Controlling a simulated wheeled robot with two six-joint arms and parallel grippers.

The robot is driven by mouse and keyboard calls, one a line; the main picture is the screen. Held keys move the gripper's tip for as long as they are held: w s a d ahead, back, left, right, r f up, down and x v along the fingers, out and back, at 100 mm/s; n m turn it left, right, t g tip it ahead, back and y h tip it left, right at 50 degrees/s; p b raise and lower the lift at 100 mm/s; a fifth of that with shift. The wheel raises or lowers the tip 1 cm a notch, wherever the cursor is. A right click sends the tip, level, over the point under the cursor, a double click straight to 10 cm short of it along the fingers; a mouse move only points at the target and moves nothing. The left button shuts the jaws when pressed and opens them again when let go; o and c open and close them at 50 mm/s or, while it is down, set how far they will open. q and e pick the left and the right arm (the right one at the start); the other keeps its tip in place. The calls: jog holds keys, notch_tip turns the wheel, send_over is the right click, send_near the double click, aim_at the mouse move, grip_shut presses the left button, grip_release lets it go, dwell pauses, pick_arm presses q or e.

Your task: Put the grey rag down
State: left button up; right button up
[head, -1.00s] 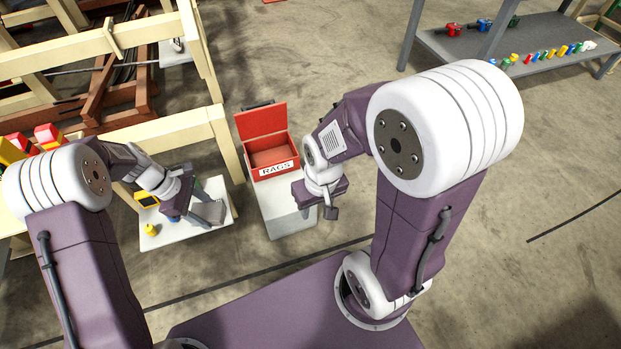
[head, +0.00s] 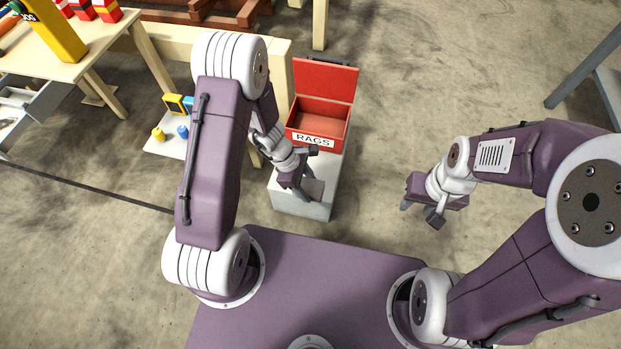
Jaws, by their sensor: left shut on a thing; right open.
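My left gripper (head: 308,174) is shut on the grey rag (head: 314,188). It holds the rag over the front part of a pale stand (head: 290,203), just in front of the red box (head: 345,118) labelled RAGS. The box stands on the back of that stand with its lid raised, and the part of its inside that shows looks empty. The gripper hides part of the rag, and I cannot tell whether the rag touches the stand. My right gripper (head: 420,213) is open and empty over bare floor, to the right of the stand.
A wooden bench (head: 100,50) with bright containers stands at the upper left. A white shelf (head: 158,148) with small yellow and blue items is left of my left arm. A grey rack (head: 600,75) edges in at the right. Floor between box and rack is clear.

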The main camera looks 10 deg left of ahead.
pick_arm(q)
jog(key=shift+f, duration=0.1)
jog(key=shift+w+f, duration=0.1)
jog(key=shift+w, duration=0.15)
jog(key=w+a+f+b, duration=0.1)
jog(key=w+f, duration=0.1)
jog(key=w, duration=0.1)
jog(key=w+a+f+b, duration=0.1)
jog(key=w+f, duration=0.1)
jog(key=w, duration=0.2)
jog(key=w+a+f+b, duration=0.1)
jog(key=w+f+b, duration=0.1)
jog(key=w+f, duration=0.1)
jog(key=shift+w+a, duration=0.2)
jog(key=shift+a, duration=0.1)
jog(key=shift+w+a, duration=0.1)
jog(key=shift+w, duration=0.05)
notch_tip(320, 180, down, 4)
jog(key=b, duration=0.3)
jog(key=shift+f+b, duration=0.1)
jog(key=shift+b, duration=0.2)
jog(key=shift+r, duration=0.25)
jog(key=shift+f, duration=0.15)
jog(key=o, duration=1.2)
